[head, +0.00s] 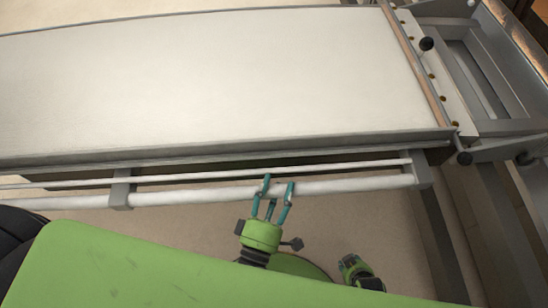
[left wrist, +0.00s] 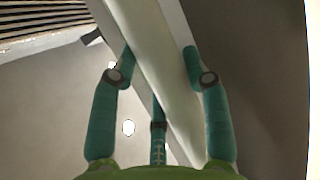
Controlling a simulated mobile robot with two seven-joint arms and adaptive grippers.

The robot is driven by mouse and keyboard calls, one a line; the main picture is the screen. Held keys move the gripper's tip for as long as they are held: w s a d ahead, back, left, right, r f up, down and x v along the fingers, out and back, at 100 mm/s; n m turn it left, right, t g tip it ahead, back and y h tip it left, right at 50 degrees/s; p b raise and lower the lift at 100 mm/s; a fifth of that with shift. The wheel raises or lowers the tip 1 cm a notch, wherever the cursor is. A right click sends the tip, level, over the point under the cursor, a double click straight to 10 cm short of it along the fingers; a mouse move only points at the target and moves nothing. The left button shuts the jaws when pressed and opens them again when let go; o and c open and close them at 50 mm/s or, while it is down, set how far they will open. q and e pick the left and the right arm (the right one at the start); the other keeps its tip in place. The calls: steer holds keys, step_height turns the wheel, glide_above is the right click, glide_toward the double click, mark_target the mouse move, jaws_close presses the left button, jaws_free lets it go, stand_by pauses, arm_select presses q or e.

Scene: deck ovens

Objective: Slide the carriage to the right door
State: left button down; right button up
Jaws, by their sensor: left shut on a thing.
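The carriage (head: 210,80) is a long machine with a wide pale flat bed, filling the upper part of the head view. A pale round handle bar (head: 345,186) runs along its near side, held by grey brackets. My left gripper (head: 278,182) is shut on this bar, right of the bar's middle. In the left wrist view the bar (left wrist: 165,85) passes diagonally between the teal fingers of the gripper (left wrist: 158,62). My right gripper (head: 352,268) seems to be the small green and black part low in the head view; its fingers are unclear. No door can be made out.
A grey end frame (head: 478,80) with black knobs (head: 427,44) stands at the carriage's right end. Grey rails (head: 490,220) run downward at the right. Beige floor (head: 385,235) shows between the bar and my body.

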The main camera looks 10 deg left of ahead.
arm_select(q)
steer(key=s, duration=0.1)
steer(key=s+d, duration=0.1)
steer(key=s, duration=0.3)
steer(key=shift+s+d+f, duration=0.1)
steer(key=shift+s+d, duration=0.1)
steer(key=shift+d, duration=0.1)
steer(key=c, duration=0.6)
jaws_free()
steer(key=shift+s, duration=0.1)
steer(key=v, duration=0.7)
steer(key=shift+s, duration=0.25)
